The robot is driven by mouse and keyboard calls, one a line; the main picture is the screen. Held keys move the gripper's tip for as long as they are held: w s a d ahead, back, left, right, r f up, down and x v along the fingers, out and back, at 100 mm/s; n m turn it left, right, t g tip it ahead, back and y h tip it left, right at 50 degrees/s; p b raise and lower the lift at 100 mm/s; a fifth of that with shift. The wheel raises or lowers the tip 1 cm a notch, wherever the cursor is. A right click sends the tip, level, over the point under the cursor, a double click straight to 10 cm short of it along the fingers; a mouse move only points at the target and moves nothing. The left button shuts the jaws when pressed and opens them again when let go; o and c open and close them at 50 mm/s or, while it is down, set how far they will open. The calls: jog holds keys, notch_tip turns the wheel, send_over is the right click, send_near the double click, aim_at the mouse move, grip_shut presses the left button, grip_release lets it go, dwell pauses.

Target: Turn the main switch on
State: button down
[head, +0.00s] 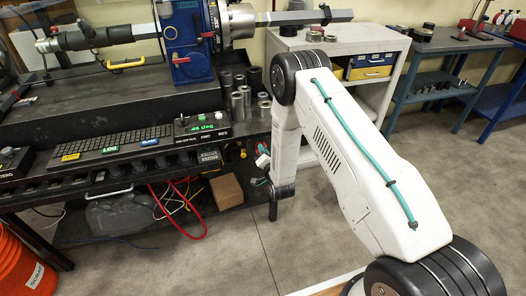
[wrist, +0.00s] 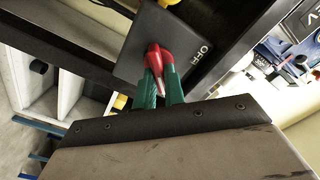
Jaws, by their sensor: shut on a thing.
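In the wrist view the main switch's red handle (wrist: 155,54) stands on a dark grey plate (wrist: 140,35) at the top middle. The plate carries a white "OFF" label (wrist: 201,53), to the right of the handle. My gripper (wrist: 159,76) has green fingers, one on each side of the red handle, and they are shut on it. A pale pointed tip shows between the fingers. In the head view the fingers and switch are mostly hidden or too small to make out, by the right front end of the bench (head: 150,170).
In the head view a control box with a green display (head: 203,127) and metal sockets (head: 241,105) are on the bench. A cardboard box (head: 226,190) is below. Open floor lies right.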

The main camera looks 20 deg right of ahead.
jog(key=c, duration=1.5)
grip_release()
jog(key=s, duration=0.8)
jog(key=shift+w, duration=0.1)
